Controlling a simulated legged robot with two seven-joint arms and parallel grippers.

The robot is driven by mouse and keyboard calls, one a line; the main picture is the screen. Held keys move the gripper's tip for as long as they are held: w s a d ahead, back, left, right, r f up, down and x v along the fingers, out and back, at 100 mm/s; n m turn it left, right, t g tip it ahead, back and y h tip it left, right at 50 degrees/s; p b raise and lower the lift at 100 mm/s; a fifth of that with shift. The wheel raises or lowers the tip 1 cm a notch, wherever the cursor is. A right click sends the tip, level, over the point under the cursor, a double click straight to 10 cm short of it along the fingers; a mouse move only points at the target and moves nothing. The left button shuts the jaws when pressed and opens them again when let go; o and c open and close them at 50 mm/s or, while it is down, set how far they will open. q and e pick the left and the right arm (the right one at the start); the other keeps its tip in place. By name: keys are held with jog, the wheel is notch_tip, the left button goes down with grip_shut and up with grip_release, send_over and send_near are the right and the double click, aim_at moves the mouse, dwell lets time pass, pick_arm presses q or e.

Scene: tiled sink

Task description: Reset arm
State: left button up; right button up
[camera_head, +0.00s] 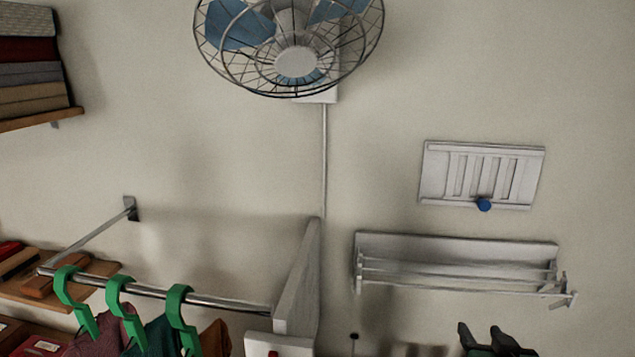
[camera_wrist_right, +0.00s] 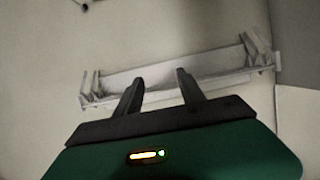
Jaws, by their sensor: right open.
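My right gripper (camera_head: 481,330) shows at the bottom right of the head view, its dark fingers pointing up. In the right wrist view its two fingers (camera_wrist_right: 159,84) stand apart with nothing between them, so it is open and empty. Behind the fingers in that view is a wall-mounted white rack (camera_wrist_right: 215,87), with a visible gap to the wall items hard to judge. In the head view the gripper is below this kind of rack (camera_head: 455,250). My left gripper is not in view.
A caged fan (camera_head: 296,62) hangs high on the wall. A louvred panel with a blue knob (camera_head: 484,204) is at right. At left, green hangers (camera_head: 120,295) with clothes hang on a metal rail (camera_head: 200,297) beside a white upright panel (camera_head: 300,280). Folded cloths (camera_head: 30,75) sit on a shelf.

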jog(key=s+a+f+g+y+b, duration=0.1)
jog(key=s+a+f+g+b, duration=0.15)
jog(key=f, duration=0.55)
jog(key=s+a+f+n+g+b, duration=0.1)
jog(key=a+f+g+b, duration=0.15)
jog(key=f, duration=0.65)
jog(key=s+a+f+g+y+b, duration=0.1)
jog(key=s+a+f+b, duration=0.15)
jog(key=f, duration=0.55)
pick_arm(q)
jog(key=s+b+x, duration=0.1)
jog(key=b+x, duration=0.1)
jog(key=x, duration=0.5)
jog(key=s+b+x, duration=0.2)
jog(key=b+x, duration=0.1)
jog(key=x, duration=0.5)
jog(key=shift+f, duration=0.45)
pick_arm(e)
jog(key=s+a+f+n+g, duration=0.1)
jog(key=s+a+f+g, duration=0.1)
jog(key=f, duration=0.4)
jog(key=s+a+f+n+g+y, duration=0.1)
jog(key=s+a+f+g, duration=0.2)
jog(key=s+a+f, duration=0.2)
notch_tip(320, 180, down, 2)
jog(key=shift+s+f+y, duration=0.1)
jog(key=shift+s+y, duration=0.2)
jog(key=shift+s, duration=0.65)
